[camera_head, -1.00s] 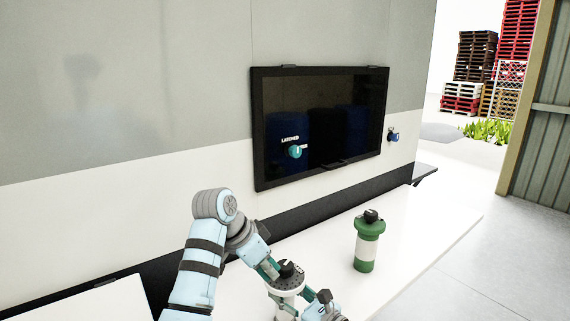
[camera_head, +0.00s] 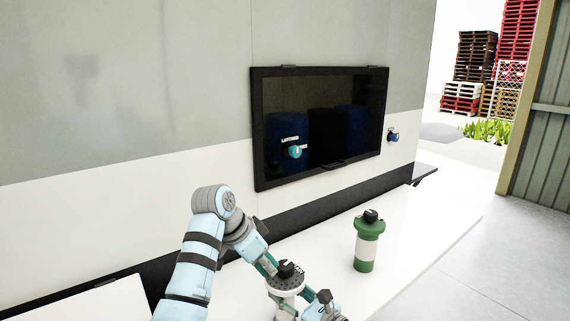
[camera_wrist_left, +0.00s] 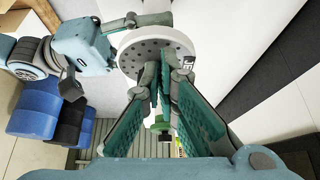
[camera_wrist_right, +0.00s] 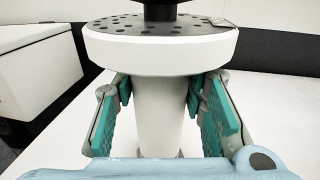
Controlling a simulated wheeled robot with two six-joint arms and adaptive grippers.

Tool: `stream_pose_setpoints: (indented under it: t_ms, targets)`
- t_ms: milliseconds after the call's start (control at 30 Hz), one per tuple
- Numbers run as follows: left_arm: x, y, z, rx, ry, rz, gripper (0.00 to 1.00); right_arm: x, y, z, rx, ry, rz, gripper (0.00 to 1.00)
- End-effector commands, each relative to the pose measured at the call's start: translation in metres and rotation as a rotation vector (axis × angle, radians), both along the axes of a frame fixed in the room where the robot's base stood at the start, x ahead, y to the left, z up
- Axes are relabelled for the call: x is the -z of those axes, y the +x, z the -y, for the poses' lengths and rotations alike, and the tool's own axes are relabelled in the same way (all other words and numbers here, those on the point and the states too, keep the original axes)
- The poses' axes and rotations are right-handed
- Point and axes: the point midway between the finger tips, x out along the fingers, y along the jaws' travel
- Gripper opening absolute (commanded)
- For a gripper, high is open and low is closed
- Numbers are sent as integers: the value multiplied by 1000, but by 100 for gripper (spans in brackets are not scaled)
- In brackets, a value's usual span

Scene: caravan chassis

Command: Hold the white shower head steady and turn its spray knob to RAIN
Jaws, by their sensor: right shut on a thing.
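The white shower head (camera_head: 288,286) stands upright with a perforated grey face and a black knob (camera_head: 286,267) on top. In the right wrist view its pale handle (camera_wrist_right: 158,115) is between the fingers of my right gripper (camera_wrist_right: 160,100), which is shut on it below the disc. My left gripper (camera_head: 272,266) is at the knob from the left. In the left wrist view its fingertips (camera_wrist_left: 160,75) come close together over the face (camera_wrist_left: 138,55) and hide the knob, so its grip cannot be told. A rim label (camera_wrist_left: 186,65) shows partly, possibly JET.
A green canister (camera_head: 364,263) with a black top stands on the white counter (camera_head: 410,235), right of the shower head. The counter between canister and wall is clear.

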Motion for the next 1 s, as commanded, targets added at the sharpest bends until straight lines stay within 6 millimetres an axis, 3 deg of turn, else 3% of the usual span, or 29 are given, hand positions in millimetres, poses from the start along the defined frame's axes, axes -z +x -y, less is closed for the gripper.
stream_pose_setpoints:
  t_ms: [700,1000]
  targets:
    - [0,-1,-9,-1,1,0,0,0,0,0,0,1,0,6]
    - [-46,-1,-8,-1,1,1,0,0,0,0,0,1,-1,6]
